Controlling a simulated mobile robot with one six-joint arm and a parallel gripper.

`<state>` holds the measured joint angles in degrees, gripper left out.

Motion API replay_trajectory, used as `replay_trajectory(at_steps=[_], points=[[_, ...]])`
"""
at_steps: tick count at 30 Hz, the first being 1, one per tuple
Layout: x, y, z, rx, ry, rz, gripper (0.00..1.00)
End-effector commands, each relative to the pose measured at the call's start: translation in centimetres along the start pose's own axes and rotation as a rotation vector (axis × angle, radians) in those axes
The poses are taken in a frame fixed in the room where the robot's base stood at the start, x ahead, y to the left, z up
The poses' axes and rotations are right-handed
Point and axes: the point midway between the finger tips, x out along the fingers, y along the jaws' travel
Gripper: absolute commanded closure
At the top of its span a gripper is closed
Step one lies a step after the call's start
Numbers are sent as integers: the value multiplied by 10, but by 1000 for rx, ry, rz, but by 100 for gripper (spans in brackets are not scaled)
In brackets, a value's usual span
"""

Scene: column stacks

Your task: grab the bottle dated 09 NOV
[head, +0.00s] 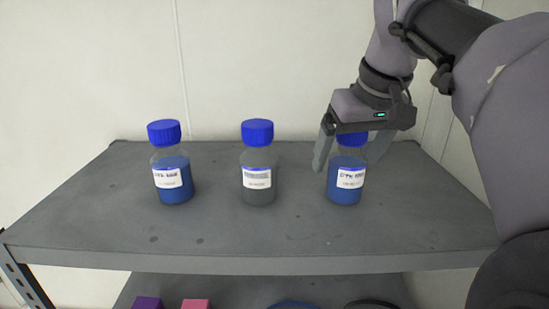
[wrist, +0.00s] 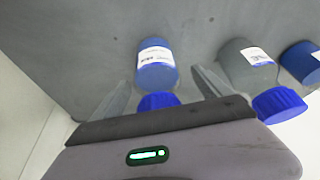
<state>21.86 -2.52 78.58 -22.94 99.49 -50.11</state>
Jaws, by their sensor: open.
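Three bottles with blue caps and white labels stand upright on a grey shelf (head: 235,235). The left bottle (head: 172,192) and the right bottle (head: 345,195) hold blue liquid; the middle bottle (head: 258,194) looks clear or grey. The label print is too small to read, so I cannot tell which is dated 09 NOV. My gripper (head: 348,160) is open over the right bottle, fingers on either side of its cap. In the wrist view, my gripper (wrist: 160,80) has this bottle (wrist: 156,74) between and beyond its fingers; contact is not visible.
In the wrist view the middle bottle (wrist: 240,62) stands close beside one finger, with the left bottle (wrist: 300,62) farther off. A white wall (head: 300,70) is behind the shelf. A purple block (head: 147,303) and a pink block (head: 196,304) lie below. The shelf front is clear.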

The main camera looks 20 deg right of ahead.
Motion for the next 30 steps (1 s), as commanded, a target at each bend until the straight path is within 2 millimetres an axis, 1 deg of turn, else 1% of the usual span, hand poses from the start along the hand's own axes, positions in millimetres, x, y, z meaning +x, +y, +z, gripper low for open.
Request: replay_trajectory(at_steps=[1, 3, 9, 10, 12, 14, 15, 17, 18, 20, 21, 23, 24, 30], points=[[7, -1, 0, -1, -2, -2, 12], [14, 0, 0, -1, -1, -1, 12], [16, 0, 0, -1, 0, 0, 12], [16, 0, 0, -1, 0, 0, 14], [16, 0, 0, -1, 0, 0, 28], [16, 0, 0, -1, 0, 0, 40], [16, 0, 0, -1, 0, 0, 48], [16, 0, 0, -1, 0, 0, 59], [16, 0, 0, -1, 0, 0, 67], [16, 0, 0, -1, 0, 0, 79], [16, 0, 0, -1, 0, 0, 87], [16, 0, 0, -1, -1, 0, 99], [16, 0, 0, -1, 1, 1, 100], [15, 0, -1, -1, 1, 1, 100]])
